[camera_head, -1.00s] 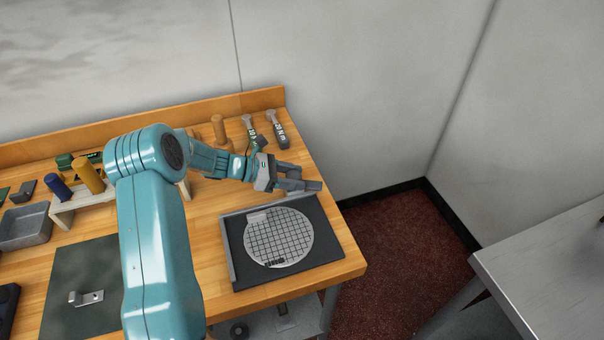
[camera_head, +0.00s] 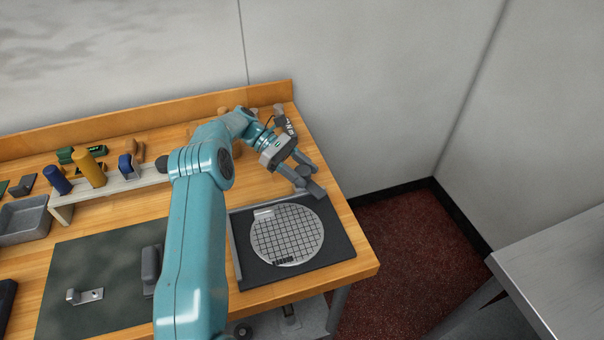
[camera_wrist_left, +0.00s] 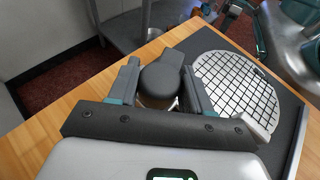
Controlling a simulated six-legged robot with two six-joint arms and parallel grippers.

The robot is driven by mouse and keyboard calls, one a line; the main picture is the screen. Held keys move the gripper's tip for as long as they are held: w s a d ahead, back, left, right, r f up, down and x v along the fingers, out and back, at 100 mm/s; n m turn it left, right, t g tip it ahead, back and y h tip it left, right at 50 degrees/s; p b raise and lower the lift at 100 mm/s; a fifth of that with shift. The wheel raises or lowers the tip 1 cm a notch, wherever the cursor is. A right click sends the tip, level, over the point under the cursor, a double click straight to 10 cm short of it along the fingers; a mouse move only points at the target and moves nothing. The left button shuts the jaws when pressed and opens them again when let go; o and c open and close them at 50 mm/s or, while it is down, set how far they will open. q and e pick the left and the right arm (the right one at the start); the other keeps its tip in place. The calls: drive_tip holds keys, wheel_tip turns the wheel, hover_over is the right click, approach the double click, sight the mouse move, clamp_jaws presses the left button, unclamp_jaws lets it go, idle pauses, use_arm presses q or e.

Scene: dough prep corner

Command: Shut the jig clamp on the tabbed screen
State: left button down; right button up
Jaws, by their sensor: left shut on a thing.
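The tabbed screen (camera_head: 287,234), a round pale disc with a black grid, lies flat on the dark jig plate (camera_head: 330,247). Its pale tab is at the upper left in the head view. My left gripper (camera_head: 309,184) is over the plate's far right corner. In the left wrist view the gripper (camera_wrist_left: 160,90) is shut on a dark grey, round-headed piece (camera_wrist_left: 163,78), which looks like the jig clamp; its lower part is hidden. The screen (camera_wrist_left: 236,86) lies right beside it there. Whether the clamp touches the screen I cannot tell. My right gripper is not in view.
A pale rack (camera_head: 105,188) holds blue and yellow handles. A dark mat (camera_head: 100,265) with a small metal bracket lies left of my arm. The table's right edge is close to the jig.

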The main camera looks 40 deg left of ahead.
use_arm(q)
drive_tip(key=shift+d+f+m+g, duration=0.15)
drive_tip(key=shift+f+m+g, duration=0.1)
drive_tip(key=shift+m+g, duration=0.55)
drive_tip(key=c, duration=0.6)
unclamp_jaws()
drive_tip(key=shift+o, duration=0.2)
drive_tip(key=shift+d+r, duration=0.1)
drive_tip(key=shift+r+n, duration=0.15)
drive_tip(key=shift+n, duration=0.15)
